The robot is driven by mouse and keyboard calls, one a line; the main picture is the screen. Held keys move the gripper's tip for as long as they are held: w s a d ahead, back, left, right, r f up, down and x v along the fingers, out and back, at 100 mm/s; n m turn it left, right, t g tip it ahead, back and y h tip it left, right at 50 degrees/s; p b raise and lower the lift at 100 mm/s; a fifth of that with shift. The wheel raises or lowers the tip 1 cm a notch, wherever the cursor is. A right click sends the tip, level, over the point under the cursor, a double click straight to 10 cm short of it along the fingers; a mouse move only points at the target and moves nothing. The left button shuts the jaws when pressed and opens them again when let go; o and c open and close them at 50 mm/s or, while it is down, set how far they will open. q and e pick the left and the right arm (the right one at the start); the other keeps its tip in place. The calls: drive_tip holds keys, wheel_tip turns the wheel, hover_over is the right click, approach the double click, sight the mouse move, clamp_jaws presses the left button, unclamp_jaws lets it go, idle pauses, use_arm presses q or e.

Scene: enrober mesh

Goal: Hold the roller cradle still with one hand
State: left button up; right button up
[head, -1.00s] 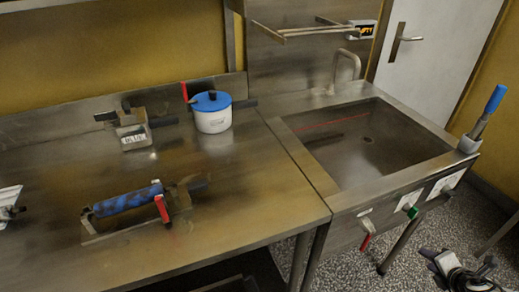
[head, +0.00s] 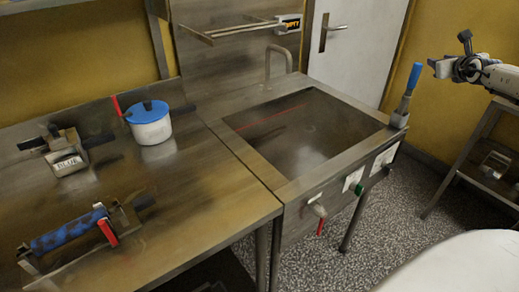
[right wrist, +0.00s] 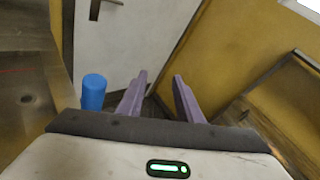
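The roller cradle (head: 72,262) stands on the steel counter at the lower left of the head view. It carries a blue-patterned roller (head: 66,232) and has a red lever (head: 107,232) at its right end. My right gripper (head: 435,65) is raised at the upper right of the head view, far from the cradle and near a blue-handled tool. In the right wrist view its two purple fingers (right wrist: 158,97) stand apart with nothing between them. My left gripper is not in view.
A white pot with a blue lid (head: 150,130) and a metal block (head: 67,163) stand behind the cradle. A sink (head: 265,172) lies to the right, with the blue-handled tool (head: 413,78) upright at its corner. A metal rack (head: 440,192) stands at far right.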

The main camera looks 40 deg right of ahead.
drive_tip(key=w+a+r+m+t+y, duration=0.1)
drive_tip(key=w+a+r+t+y, duration=0.3)
drive_tip(key=a+r, duration=0.35)
drive_tip(key=w+a+r+t+y, duration=0.3)
drive_tip(key=a+r+y, duration=0.2)
drive_tip(key=a+r, duration=0.25)
drive_tip(key=w+a+r+m+t+y, duration=0.1)
drive_tip(key=w+a+r+t+y, duration=0.3)
drive_tip(key=a+r, duration=0.35)
drive_tip(key=w+a+n+y, duration=0.3)
drive_tip(key=a+n+y, duration=0.25)
drive_tip(key=a, duration=0.35)
drive_tip(key=w+a+f+n+g+y, duration=0.2)
drive_tip(key=w+a+f+n+g, duration=0.1)
drive_tip(key=a, duration=0.4)
drive_tip(key=w+a+f+n+g+y, duration=0.3)
drive_tip(key=a, duration=0.4)
drive_tip(key=w+a+f+n+g+y, duration=0.2)
drive_tip(key=w+a+f+n, duration=0.1)
drive_tip(key=a, duration=0.4)
drive_tip(key=n+g+h, duration=1.3)
drive_tip(key=n+h, duration=0.1)
drive_tip(key=n, duration=1.4)
hover_over(115, 243)
drive_tip(key=f, duration=1.9)
drive_tip(key=shift+w, duration=0.35)
drive_tip(key=shift+f, duration=0.2)
wheel_tip(115, 243, down, 12)
drive_tip(key=shift+r, duration=0.1)
